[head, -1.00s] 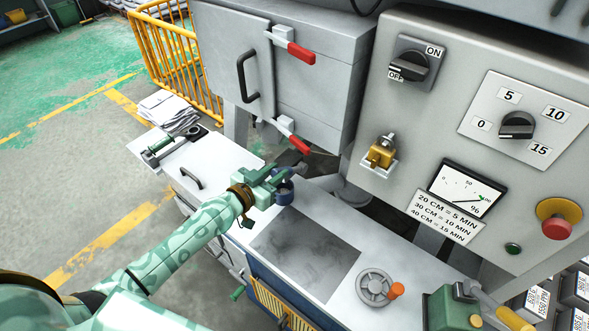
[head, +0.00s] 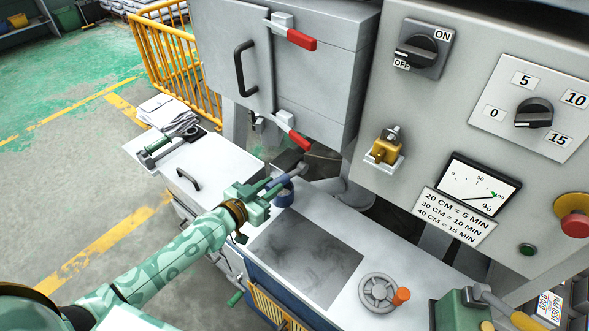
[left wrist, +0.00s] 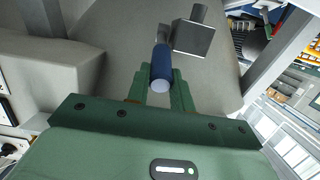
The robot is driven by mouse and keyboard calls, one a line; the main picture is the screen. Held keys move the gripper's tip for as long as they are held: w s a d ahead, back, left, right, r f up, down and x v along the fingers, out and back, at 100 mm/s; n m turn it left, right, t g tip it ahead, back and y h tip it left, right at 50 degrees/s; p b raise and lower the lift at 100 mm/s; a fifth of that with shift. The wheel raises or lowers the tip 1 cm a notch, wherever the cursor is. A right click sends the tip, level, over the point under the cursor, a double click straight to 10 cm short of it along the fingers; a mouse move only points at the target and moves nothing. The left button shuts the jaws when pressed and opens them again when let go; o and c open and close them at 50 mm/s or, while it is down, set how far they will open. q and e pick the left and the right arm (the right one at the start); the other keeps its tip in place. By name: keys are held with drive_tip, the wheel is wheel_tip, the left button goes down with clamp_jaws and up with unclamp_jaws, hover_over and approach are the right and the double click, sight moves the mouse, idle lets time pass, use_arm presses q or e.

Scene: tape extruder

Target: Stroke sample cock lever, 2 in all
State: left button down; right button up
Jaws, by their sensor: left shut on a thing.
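My left gripper (head: 274,189) is in the head view, above the pale worktop and below the grey cabinet. In the left wrist view its green fingers (left wrist: 162,85) are shut on a blue cylindrical handle, the sample cock lever (left wrist: 161,62). The handle's pale round end faces the wrist camera. Its far end meets a grey square block (left wrist: 193,39). In the head view the lever (head: 288,174) shows as a short bluish rod running from my fingers to a dark block. A second lever cannot be made out.
A blue ring-shaped object (head: 284,195) is close to the gripper on the worktop. The grey cabinet (head: 268,75) with red-handled latches hangs above. A handwheel (head: 379,293) with an orange knob sits on the right, and the control panel (head: 470,130) rises behind it.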

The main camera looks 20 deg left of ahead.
sight(279, 178)
use_arm(q)
drive_tip(key=shift+w+d+r+p, duration=0.1)
drive_tip(key=shift+w+r+p, duration=0.2)
drive_tip(key=shift+r+p, duration=0.4)
drive_tip(key=shift+w+d+r+p, duration=0.1)
drive_tip(key=shift+w+r+p, duration=0.2)
drive_tip(key=shift+r+p, duration=0.35)
drive_tip(key=shift+w+d+r+p, duration=0.1)
drive_tip(key=shift+w+r+p, duration=0.2)
drive_tip(key=shift+r+p, duration=0.4)
drive_tip(key=shift+w+r, duration=0.1)
drive_tip(key=shift+w, duration=0.1)
drive_tip(key=shift+r, duration=0.1)
drive_tip(key=shift+w+d+r+p, duration=0.15)
drive_tip(key=shift+w+r+p, duration=0.3)
drive_tip(key=shift+r+p, duration=0.1)
drive_tip(key=shift+w+d+r+p, duration=0.15)
drive_tip(key=shift+w+r+p, duration=0.25)
drive_tip(key=shift+r+p, duration=0.15)
drive_tip(key=shift+s+f+b, duration=0.2)
drive_tip(key=shift+f+b, duration=0.25)
drive_tip(key=shift+f, duration=0.2)
drive_tip(key=shift+s+a+f+b, duration=0.25)
drive_tip(key=shift+s+f+b, duration=0.35)
drive_tip(key=shift+f, duration=0.25)
drive_tip(key=shift+s+a+f+b, duration=0.2)
drive_tip(key=shift+s+f+b, duration=0.3)
drive_tip(key=shift+s+f, duration=0.25)
drive_tip(key=shift+w, duration=0.1)
drive_tip(key=shift+f, duration=0.1)
